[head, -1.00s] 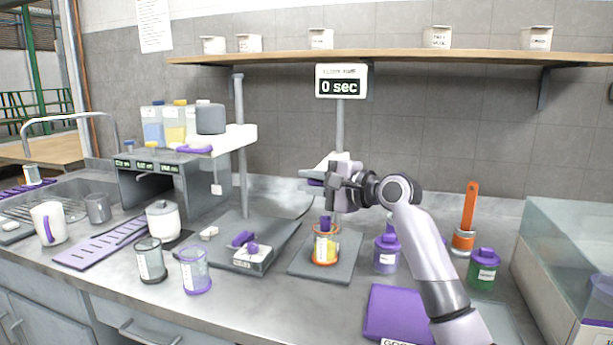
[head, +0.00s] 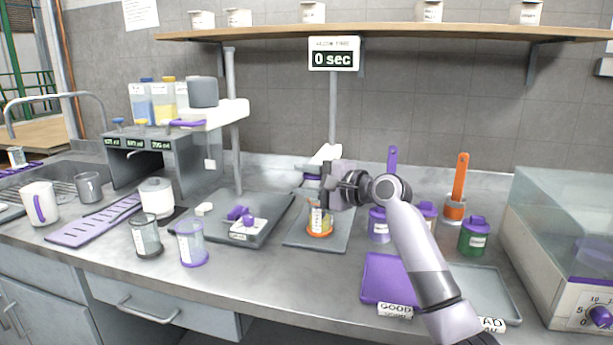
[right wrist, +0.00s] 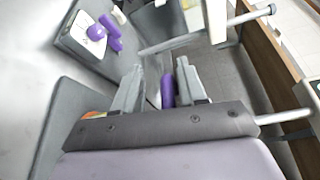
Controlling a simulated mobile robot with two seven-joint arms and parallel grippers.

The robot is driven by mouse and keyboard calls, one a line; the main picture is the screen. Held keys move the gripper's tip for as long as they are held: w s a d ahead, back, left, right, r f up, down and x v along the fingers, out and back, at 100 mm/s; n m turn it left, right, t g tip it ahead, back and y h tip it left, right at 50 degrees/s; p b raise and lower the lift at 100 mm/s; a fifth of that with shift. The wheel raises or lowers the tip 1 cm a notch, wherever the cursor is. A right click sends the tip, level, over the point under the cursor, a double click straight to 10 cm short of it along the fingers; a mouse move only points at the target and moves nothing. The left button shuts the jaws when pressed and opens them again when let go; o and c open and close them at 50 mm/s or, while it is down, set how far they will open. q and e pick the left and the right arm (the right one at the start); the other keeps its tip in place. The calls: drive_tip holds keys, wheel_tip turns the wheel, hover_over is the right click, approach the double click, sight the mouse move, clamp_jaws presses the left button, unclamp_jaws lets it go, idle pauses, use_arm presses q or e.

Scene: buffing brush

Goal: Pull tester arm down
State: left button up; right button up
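The tester stands in the middle of the counter in the head view, with a grey post (head: 333,110) and a white tester arm (head: 325,154). My right gripper (head: 326,188) is in front of the post, below the white arm's top and just above a beaker with an orange base (head: 320,223). It hides part of the tester arm. In the right wrist view, the two grey fingers of my right gripper (right wrist: 162,80) are apart with a purple part (right wrist: 168,91) between them. Firm contact with it is not visible. My left gripper is not in view.
A "0 sec" display (head: 334,53) hangs above. Purple and green jars (head: 473,237) stand to the right, before a glass-sided box (head: 570,240). A purple tray (head: 385,275) lies at front right. A second stand with a grey base (head: 265,215) is at left.

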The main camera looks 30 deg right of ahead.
idle(0.3)
drive_tip(key=shift+s+d, duration=0.1)
drive_tip(key=shift+s, duration=0.15)
drive_tip(key=v, duration=0.6)
drive_tip(key=shift+s+b, duration=0.3)
idle(1.0)
drive_tip(key=shift+d, duration=0.1)
